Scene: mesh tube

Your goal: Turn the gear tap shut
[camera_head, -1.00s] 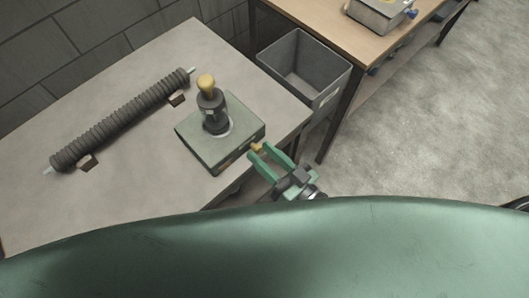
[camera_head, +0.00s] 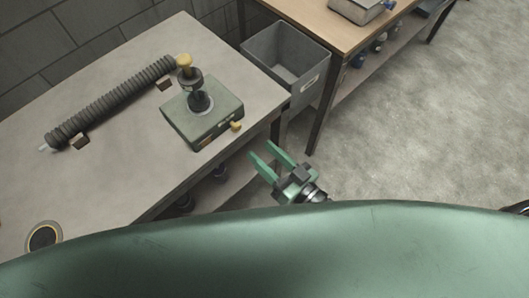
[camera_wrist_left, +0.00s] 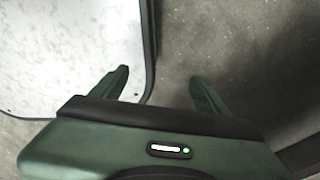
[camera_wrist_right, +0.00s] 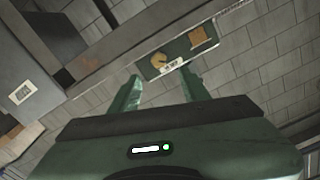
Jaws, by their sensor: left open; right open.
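A green box (camera_head: 202,114) stands near the table's front right corner, with a dark post and yellow knob (camera_head: 184,62) on top. A small yellow tap handle (camera_head: 236,126) sticks out of its front face. In the right wrist view the green front face shows the yellow handle (camera_wrist_right: 158,60), a yellow square part (camera_wrist_right: 200,35) and a white label (camera_wrist_right: 171,66). My right gripper (camera_head: 262,151) is open and empty, apart from the tap, off the table edge. My left gripper (camera_wrist_left: 159,75) is open and empty, and hidden in the head view.
A ribbed dark tube (camera_head: 110,100) lies in brackets on the grey table (camera_head: 120,165). A round dark item with a yellow ring (camera_head: 43,237) is at the lower left. A grey bin (camera_head: 288,65) stands between the table and a wooden bench (camera_head: 325,20).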

